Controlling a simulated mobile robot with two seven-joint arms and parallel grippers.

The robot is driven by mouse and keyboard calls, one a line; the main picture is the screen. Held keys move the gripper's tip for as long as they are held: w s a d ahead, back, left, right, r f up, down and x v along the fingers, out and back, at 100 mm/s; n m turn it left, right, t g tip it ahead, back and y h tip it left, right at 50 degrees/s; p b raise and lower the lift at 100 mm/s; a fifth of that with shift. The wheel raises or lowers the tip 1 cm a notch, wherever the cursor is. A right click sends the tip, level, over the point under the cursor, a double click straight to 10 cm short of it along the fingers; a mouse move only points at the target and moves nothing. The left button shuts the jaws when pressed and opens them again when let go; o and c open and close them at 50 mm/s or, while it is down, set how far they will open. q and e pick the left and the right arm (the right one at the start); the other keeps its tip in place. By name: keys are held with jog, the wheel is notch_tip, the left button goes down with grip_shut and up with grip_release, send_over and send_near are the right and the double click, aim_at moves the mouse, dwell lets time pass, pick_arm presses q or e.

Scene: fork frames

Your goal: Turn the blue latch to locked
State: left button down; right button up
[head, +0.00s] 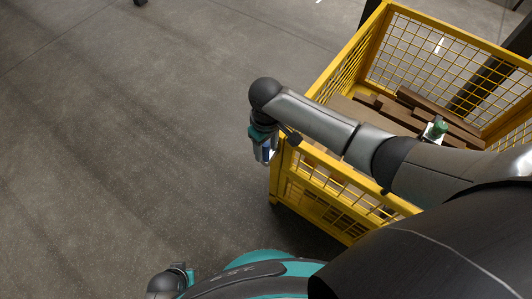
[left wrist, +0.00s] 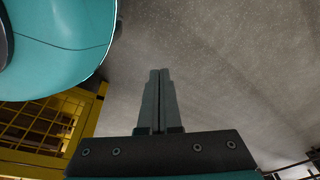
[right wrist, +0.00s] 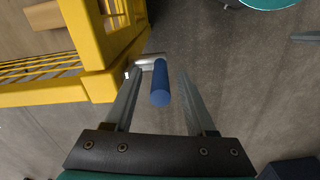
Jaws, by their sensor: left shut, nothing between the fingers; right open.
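The blue latch (right wrist: 160,85) is a short blue cylinder on a silver metal stem, beside the corner post of the yellow mesh cage (right wrist: 97,45). In the right wrist view it lies between the two spread fingers of my right gripper (right wrist: 160,72), pointing toward the camera. I cannot tell whether a finger touches it. In the head view my right gripper (head: 265,150) hangs at the cage's near left corner and mostly hides the latch. My left gripper (left wrist: 159,72) is shut and empty, pointing at bare floor, away from the latch.
The yellow cage also shows in the head view (head: 345,178). It holds brown planks (head: 425,105) and a small green-topped item (head: 437,129). My right arm reaches across its near side. The concrete floor (head: 130,130) to the left is clear.

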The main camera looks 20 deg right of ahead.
pick_arm(q)
jog(key=shift+w+d+r+b, duration=0.6)
jog(key=shift+w+d+r, duration=0.25)
jog(key=shift+r, duration=0.2)
pick_arm(e)
jog(key=shift+f, duration=1.3)
jog(key=shift+c, duration=0.3)
grip_shut()
